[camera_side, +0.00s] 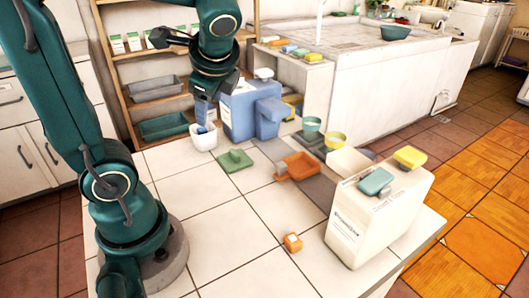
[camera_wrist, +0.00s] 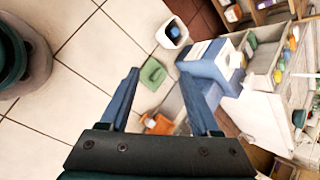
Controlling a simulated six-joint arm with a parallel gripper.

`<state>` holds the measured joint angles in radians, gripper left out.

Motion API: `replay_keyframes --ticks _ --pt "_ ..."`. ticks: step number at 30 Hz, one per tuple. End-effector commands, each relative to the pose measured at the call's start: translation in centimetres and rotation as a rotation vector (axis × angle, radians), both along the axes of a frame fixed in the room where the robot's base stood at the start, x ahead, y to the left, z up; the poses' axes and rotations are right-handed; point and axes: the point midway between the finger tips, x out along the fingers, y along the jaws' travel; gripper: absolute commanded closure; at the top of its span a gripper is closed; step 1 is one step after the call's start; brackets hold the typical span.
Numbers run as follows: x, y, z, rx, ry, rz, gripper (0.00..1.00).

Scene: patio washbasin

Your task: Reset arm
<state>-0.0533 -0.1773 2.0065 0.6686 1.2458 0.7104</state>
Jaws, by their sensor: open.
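My gripper (camera_side: 207,108) hangs above the tiled table, near the white cup and the blue box in the side view. In the wrist view my gripper (camera_wrist: 160,76) shows two blue fingers spread wide apart, with nothing between them but the scene behind. A green sponge-like block (camera_wrist: 153,73) on the tiles shows between the fingers, well beyond them. The same green block (camera_side: 235,160) lies flat on the table in the side view.
A white cup (camera_side: 203,139) with a blue item inside and a blue box (camera_side: 244,112) stand at the table's back. An orange tray (camera_side: 297,167), bowls and a large white box (camera_side: 372,222) crowd the right. An orange block (camera_side: 292,242) lies in front; front-left tiles are clear.

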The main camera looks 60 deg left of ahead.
Motion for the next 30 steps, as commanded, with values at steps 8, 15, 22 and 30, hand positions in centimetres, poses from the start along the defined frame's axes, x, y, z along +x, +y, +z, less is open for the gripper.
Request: replay_keyframes --ticks 8,15,22,30 --pt "-2.8 -8.3 -1.2 -0.420 -0.412 0.228 0.37" --pt "-3.7 -13.7 -2.4 -0.766 -0.592 0.537 0.37" --pt "-3.2 -14.5 -2.3 -0.836 -0.631 0.661 0.37" --pt "-3.2 -14.5 -2.3 -0.834 -0.630 0.660 0.37"
